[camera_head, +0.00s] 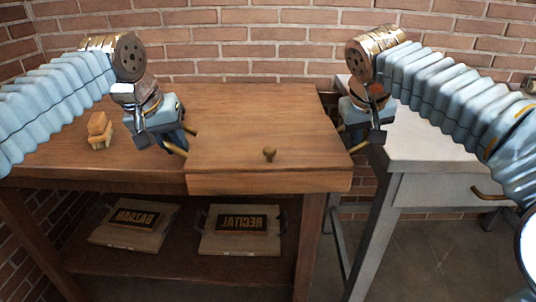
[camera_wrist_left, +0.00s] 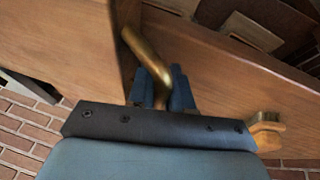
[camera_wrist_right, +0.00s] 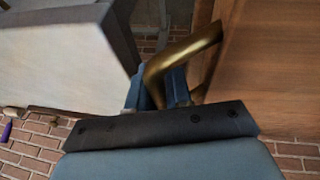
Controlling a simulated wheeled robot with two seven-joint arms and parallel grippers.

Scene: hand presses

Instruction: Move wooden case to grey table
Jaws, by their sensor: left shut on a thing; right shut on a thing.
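The wooden case (camera_head: 255,125) is a wide brown box with a small knob on its lid and a brass handle on each side. It is over the right part of the brown table (camera_head: 60,160), its right end reaching past the table edge toward the grey table (camera_head: 425,145). My left gripper (camera_head: 183,140) is shut on the case's left handle (camera_wrist_left: 148,58). My right gripper (camera_head: 352,140) is shut on the case's right handle (camera_wrist_right: 180,58). I cannot tell whether the case's underside touches the brown table.
A small wooden block-like brush (camera_head: 99,130) stands on the brown table, left of my left gripper. Two lettered trays (camera_head: 133,222) (camera_head: 240,230) lie on the lower shelf. A narrow gap separates the tables. The grey table's visible top is clear. A brick wall is behind.

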